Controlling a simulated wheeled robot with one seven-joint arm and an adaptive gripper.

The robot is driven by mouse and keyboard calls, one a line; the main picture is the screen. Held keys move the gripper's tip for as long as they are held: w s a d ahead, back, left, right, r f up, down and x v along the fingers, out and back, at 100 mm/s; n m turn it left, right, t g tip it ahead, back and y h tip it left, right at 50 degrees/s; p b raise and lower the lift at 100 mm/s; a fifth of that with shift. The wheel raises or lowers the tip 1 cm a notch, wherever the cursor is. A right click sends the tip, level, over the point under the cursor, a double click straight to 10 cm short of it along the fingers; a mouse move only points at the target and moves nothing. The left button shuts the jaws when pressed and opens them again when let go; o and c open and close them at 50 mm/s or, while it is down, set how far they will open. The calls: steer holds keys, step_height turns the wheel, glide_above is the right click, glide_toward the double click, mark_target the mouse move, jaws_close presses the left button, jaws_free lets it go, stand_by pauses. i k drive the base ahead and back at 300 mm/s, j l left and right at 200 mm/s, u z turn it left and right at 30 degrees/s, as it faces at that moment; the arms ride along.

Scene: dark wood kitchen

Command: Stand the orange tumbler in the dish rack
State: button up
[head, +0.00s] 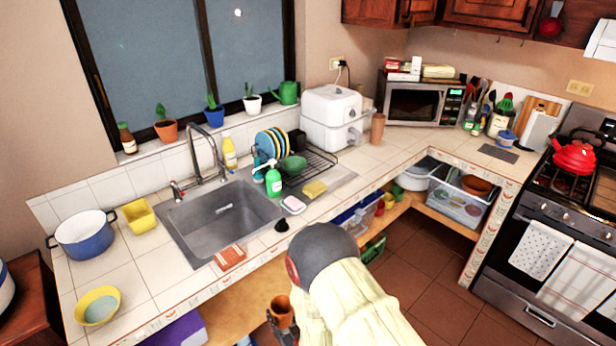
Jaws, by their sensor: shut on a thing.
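The orange tumbler (281,307) is at the bottom of the head view, in front of the counter and below its front edge. My gripper (283,325) is shut on it. The tumbler looks roughly upright with its open top showing; its lower part is hidden by the gripper and the picture's edge. The dark wire dish rack (318,163) stands on the counter right of the sink, farther back than my gripper. It holds several blue and yellow plates (268,143) at its left and a green bowl (294,165).
A green soap bottle (273,180), a yellow sponge (315,189) and a soap dish (292,204) stand before the rack. The sink (222,215) and tall faucet (205,160) are to its left. A white appliance (331,118) stands behind it.

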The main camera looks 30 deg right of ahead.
mark_target(320, 164)
steer(key=i+l+u, duration=0.1)
steer(key=l, duration=0.75)
steer(key=i+l+u, duration=0.1)
steer(key=l, duration=0.75)
steer(key=i+l+u, duration=0.1)
steer(key=l, duration=0.8)
